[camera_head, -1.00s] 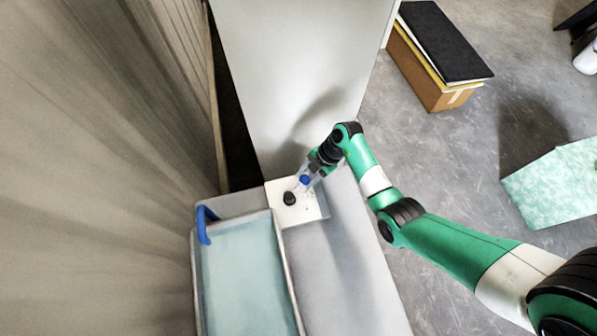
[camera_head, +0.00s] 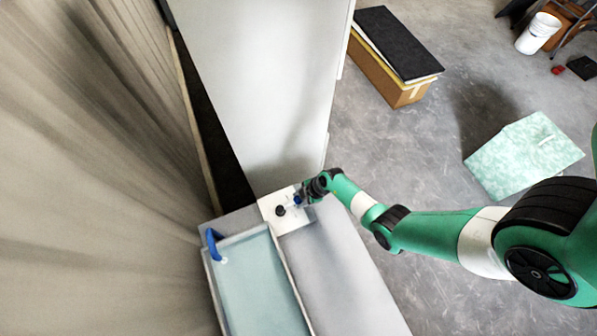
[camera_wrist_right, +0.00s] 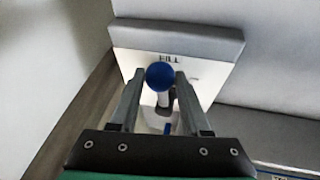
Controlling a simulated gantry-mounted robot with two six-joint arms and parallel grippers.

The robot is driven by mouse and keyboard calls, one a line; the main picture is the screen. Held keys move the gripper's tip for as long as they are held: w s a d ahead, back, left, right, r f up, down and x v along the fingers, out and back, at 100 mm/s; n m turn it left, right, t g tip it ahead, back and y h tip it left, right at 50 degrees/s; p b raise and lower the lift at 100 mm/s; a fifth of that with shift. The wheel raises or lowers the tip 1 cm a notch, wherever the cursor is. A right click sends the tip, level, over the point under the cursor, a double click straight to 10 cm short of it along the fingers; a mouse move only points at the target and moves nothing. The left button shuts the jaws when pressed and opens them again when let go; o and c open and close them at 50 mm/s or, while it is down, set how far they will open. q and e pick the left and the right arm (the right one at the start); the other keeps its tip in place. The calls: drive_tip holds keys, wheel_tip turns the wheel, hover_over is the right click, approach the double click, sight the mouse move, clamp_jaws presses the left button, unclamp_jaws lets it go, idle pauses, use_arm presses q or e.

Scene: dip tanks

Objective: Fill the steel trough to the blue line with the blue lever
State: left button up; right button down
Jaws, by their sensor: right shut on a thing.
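The steel trough (camera_head: 289,280) is at the lower left in the head view and holds pale blue water (camera_head: 258,285). A blue spout (camera_head: 213,243) hooks over its far left corner, with a small pale spot at its mouth. I cannot make out the blue line. The blue lever's ball knob (camera_head: 297,201) stands on a white panel beside the trough; it also shows in the right wrist view (camera_wrist_right: 160,76). My right gripper (camera_head: 301,197) is shut on the blue lever, one finger on each side of the knob. My left gripper is out of view.
A black knob (camera_head: 280,211) sits just left of the blue lever on the white panel (camera_head: 271,203), which reads "FILL" in the wrist view. A grey bench top (camera_head: 345,285) runs right of the trough. A cardboard box (camera_head: 400,92) stands on open floor.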

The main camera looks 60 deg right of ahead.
idle(0.3)
drive_tip(key=shift+c, duration=1.9)
unclamp_jaws()
drive_tip(key=p+v, duration=0.6)
drive_tip(key=v, duration=0.5)
drive_tip(key=shift+r, duration=0.3)
